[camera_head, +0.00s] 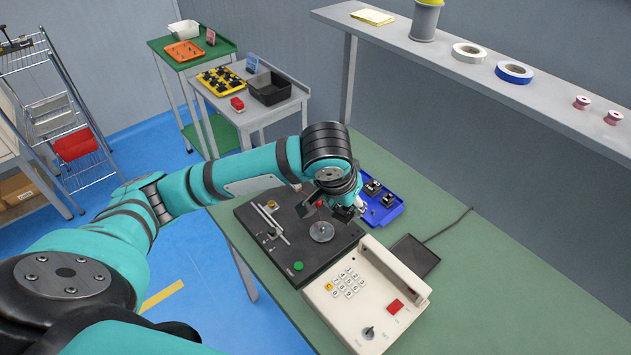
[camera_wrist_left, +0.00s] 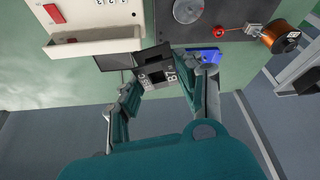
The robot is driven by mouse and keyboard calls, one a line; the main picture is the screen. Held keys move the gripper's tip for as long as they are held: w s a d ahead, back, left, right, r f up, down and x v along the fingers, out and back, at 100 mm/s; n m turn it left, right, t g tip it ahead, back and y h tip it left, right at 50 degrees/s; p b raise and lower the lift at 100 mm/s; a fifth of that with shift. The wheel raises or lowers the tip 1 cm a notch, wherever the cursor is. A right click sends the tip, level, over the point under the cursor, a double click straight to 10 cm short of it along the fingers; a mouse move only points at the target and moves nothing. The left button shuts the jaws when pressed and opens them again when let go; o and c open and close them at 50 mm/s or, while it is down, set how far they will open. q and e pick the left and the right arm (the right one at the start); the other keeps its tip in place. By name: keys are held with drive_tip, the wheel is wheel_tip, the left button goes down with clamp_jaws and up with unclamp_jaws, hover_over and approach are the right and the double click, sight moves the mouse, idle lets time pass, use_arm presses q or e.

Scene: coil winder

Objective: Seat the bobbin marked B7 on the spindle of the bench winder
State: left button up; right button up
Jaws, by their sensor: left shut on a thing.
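My left gripper (camera_wrist_left: 160,88) is shut on a black bobbin (camera_wrist_left: 157,72) whose face carries the marking B7. In the head view the left gripper (camera_head: 347,208) is over the far edge of the bench winder (camera_head: 310,262), beside the blue tray (camera_head: 388,214); the arm largely hides the bobbin there. The winder has a dark bed with a green button, a red knob and a round grey disc (camera_head: 321,231), which also shows in the left wrist view (camera_wrist_left: 188,10). I cannot make out the spindle clearly. My right gripper is not in view.
A beige keypad box (camera_head: 378,300) stands right of the winder bed, with a black tray (camera_head: 415,256) behind it. The blue tray holds black bobbins. A copper wire spool (camera_wrist_left: 280,36) shows in the wrist view. The green bench (camera_head: 500,290) is clear at right.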

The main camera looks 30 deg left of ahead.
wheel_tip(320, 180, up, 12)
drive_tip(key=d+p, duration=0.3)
drive_tip(key=p, duration=0.8)
use_arm(q)
drive_tip(key=w+a+f+m, duration=0.1)
drive_tip(key=a+f, duration=0.1)
drive_tip(key=f, duration=0.1)
drive_tip(key=w+a+f+m, duration=0.1)
drive_tip(key=a+f, duration=0.1)
drive_tip(key=f, duration=0.1)
drive_tip(key=w+a+f+m+h+b, duration=0.1)
drive_tip(key=a+f, duration=0.2)
drive_tip(key=shift+w, duration=0.4)
wheel_tip(320, 180, down, 4)
drive_tip(key=b, duration=0.4)
drive_tip(key=shift+r, duration=0.2)
drive_tip(key=shift+f+b, duration=0.5)
drive_tip(key=shift+w, duration=0.1)
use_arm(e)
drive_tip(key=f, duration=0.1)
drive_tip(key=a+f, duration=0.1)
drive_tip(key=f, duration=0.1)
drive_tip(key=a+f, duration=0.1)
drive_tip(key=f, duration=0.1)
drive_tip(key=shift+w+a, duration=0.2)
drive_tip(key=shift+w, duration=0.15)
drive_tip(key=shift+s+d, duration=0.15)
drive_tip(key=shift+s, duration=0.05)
